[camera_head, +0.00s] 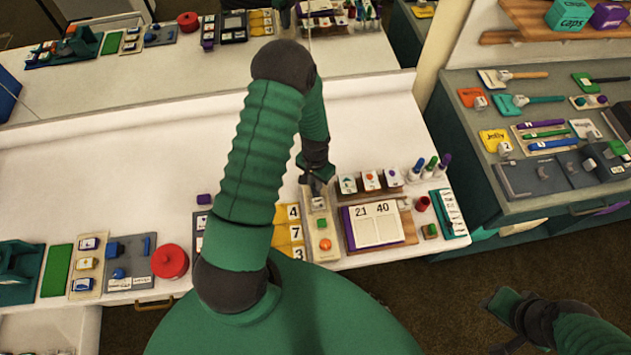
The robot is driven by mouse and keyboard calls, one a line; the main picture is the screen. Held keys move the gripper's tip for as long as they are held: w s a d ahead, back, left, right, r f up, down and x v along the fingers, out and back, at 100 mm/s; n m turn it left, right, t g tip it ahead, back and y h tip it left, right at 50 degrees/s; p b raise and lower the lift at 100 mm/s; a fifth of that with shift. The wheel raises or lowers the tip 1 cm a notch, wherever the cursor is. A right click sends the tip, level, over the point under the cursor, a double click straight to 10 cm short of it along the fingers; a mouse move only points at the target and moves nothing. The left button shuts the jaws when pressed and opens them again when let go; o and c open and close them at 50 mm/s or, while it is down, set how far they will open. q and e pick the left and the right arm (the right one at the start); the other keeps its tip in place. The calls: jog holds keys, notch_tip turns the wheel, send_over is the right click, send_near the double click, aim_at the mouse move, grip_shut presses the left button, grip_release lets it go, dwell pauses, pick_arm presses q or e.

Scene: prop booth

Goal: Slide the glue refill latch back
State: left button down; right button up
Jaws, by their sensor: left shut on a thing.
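A narrow beige panel (324,248) lies on the white counter, with a small green piece and an orange round knob on it. My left gripper (318,188) reaches down at the panel's far end. It is shut on a small part there, which looks like the latch; the fingers mostly hide it. A pale grey piece (319,204) shows just in front of the fingertips. I cannot read any glue label. My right gripper (502,318) is at the lower right, away from the counter, and its fingers are unclear.
Yellow number tiles (291,231) stand left of the panel. A flip board reading 21 40 (377,225) stands close on its right, with picture blocks (371,181) behind. A red round pot (170,261) is further left. A grey side counter (530,215) holds several tools.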

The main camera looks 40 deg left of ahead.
pick_arm(q)
jog(key=shift+s, duration=0.15)
jog(key=shift+w+a+f, duration=0.15)
jog(key=shift+w+a, duration=0.3)
jog(key=shift+a, duration=0.05)
jog(key=shift+w+a+b, duration=0.2)
jog(key=shift+a+b, duration=0.05)
jog(key=shift+b, duration=0.05)
jog(key=c, duration=1.6)
grip_release()
jog(key=shift+o, duration=1.2)
jog(key=shift+a, duration=0.1)
jog(key=shift+w, duration=0.1)
notch_tip(320, 180, up, 17)
jog(key=b, duration=0.1)
